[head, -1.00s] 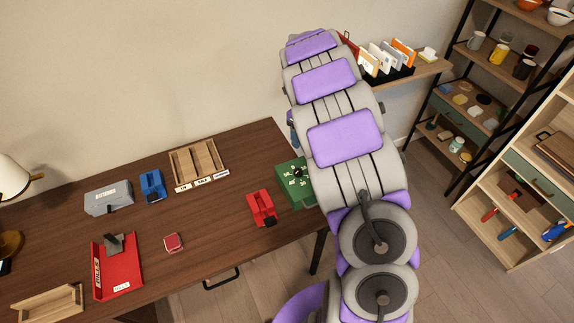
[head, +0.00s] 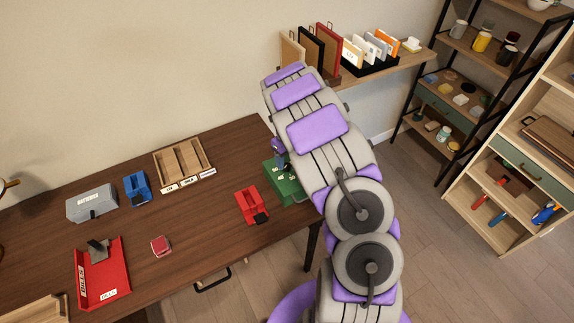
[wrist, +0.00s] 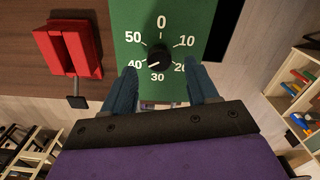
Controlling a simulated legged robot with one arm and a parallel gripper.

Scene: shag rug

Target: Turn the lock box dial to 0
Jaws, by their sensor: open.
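The green lock box (head: 288,186) stands at the right end of the wooden desk, partly hidden by my arm in the head view. In the wrist view its green face (wrist: 203,28) shows numbers 0, 10, 20, 30, 40 and 50 around a black dial (wrist: 159,57). The dial's white mark points down-left, near 40. My gripper (wrist: 164,85) is open, its two blue fingers below and to either side of the dial, around nothing. I cannot tell how far the fingertips are above the face. In the head view the gripper is mostly hidden near the box.
A red stapler-like object (head: 252,206) sits just left of the box; it also shows in the wrist view (wrist: 72,50). A wooden tray (head: 184,165), blue object (head: 137,188), grey box (head: 91,203) and red tray (head: 102,272) lie farther left. A wall shelf (head: 385,66) is behind.

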